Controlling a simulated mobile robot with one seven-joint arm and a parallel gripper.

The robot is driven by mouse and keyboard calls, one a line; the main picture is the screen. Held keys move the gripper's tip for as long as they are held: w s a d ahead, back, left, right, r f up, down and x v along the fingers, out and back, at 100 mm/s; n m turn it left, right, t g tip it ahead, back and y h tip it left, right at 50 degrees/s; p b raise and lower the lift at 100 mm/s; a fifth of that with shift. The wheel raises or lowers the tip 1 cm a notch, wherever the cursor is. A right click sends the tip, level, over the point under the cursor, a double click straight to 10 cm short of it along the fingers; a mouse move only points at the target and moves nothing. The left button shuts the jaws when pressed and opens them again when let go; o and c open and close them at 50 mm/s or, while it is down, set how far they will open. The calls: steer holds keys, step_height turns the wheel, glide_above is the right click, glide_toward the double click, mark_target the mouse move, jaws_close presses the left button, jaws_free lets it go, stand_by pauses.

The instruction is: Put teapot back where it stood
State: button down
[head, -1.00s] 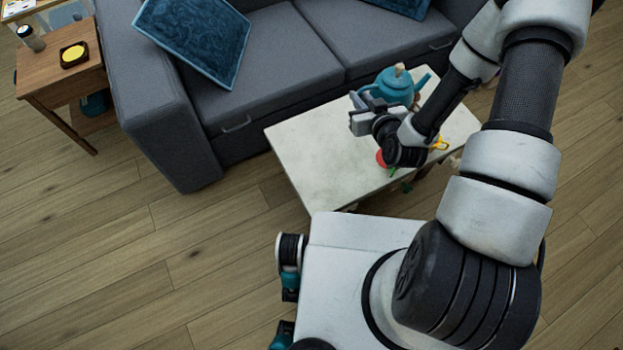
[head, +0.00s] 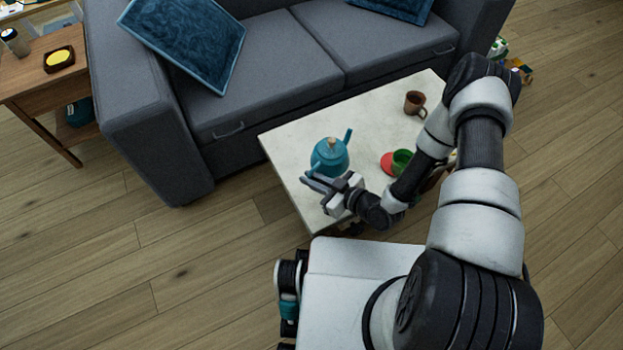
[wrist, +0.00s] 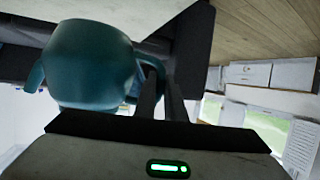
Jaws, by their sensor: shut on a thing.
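The blue teapot (head: 328,158) is at the left part of the pale low table (head: 292,134), with its spout toward the upper right and a tan lid knob on top. My gripper (head: 319,181) is at its near side, shut on the teapot's handle. In the wrist view the teapot (wrist: 90,68) fills the upper left, and its handle loop passes between the fingers of my gripper (wrist: 163,90). The gap, if any, between the teapot's base and the tabletop cannot be told.
A brown mug (head: 415,102) stands at the table's back right. A green cup (head: 402,161) and a red item (head: 387,164) are right of the teapot, close to my arm. The grey sofa (head: 270,85) lies behind the table. The table's middle back is clear.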

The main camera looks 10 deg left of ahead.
steer(key=shift+f+b, duration=2.1)
steer(key=shift+f, duration=0.95)
steer(key=shift+w+f+b, duration=0.1)
steer(key=shift+f+b, duration=0.5)
steer(key=shift+f, duration=0.05)
steer(key=c, duration=1.8)
jaws_free()
steer(key=shift+c, duration=0.2)
steer(key=shift+o, duration=0.5)
steer(key=shift+f, duration=0.15)
steer(key=p+v, duration=0.3)
steer(key=v, duration=1.4)
steer(key=shift+d+p, duration=0.25)
steer(key=shift+p, duration=0.05)
